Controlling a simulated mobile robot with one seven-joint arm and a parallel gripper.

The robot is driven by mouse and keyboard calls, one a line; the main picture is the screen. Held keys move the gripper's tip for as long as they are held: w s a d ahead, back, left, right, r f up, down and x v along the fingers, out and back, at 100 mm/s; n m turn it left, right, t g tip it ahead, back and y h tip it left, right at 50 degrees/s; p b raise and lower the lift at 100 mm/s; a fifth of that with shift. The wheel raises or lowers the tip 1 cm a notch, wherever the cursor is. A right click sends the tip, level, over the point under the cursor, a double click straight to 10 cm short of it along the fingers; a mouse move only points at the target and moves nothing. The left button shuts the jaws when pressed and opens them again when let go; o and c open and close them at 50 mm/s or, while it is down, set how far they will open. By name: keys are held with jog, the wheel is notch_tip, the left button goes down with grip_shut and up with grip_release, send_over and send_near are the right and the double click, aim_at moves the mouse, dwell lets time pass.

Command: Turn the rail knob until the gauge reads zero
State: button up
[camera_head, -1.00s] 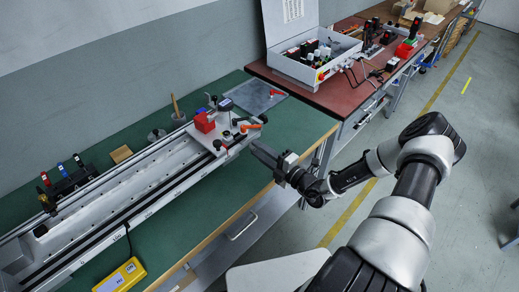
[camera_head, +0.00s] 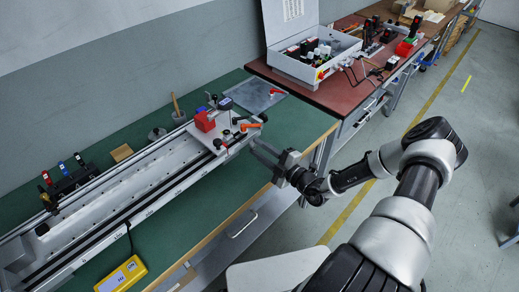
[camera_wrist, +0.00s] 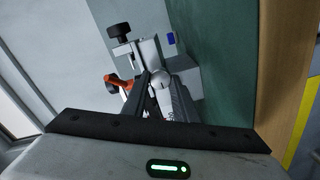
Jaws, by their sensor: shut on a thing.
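The rail knob shows in the wrist view as a small pale round face (camera_wrist: 161,79) between the fingertips. My gripper (camera_wrist: 159,83) is shut on it, with a dark finger on either side. In the head view my gripper (camera_head: 256,147) reaches the near right end of the rail carriage (camera_head: 232,138), and the knob is too small to make out there. A small dark box with a bluish face (camera_head: 225,103) sits behind the carriage, and a yellow box with a display (camera_head: 122,275) lies on the green bench. I cannot read a value on either.
The long rail (camera_head: 120,200) runs to the lower left. On the carriage are a red block (camera_head: 205,122) and an orange lever (camera_head: 250,126), which also shows close to my fingers in the wrist view (camera_wrist: 113,80).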

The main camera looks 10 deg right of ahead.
jog(key=shift+f, duration=0.1)
jog(key=o, duration=1.1)
jog(key=shift+c, duration=0.2)
jog(key=v, duration=1.7)
jog(key=shift+s, duration=0.25)
jog(key=shift+d, duration=0.1)
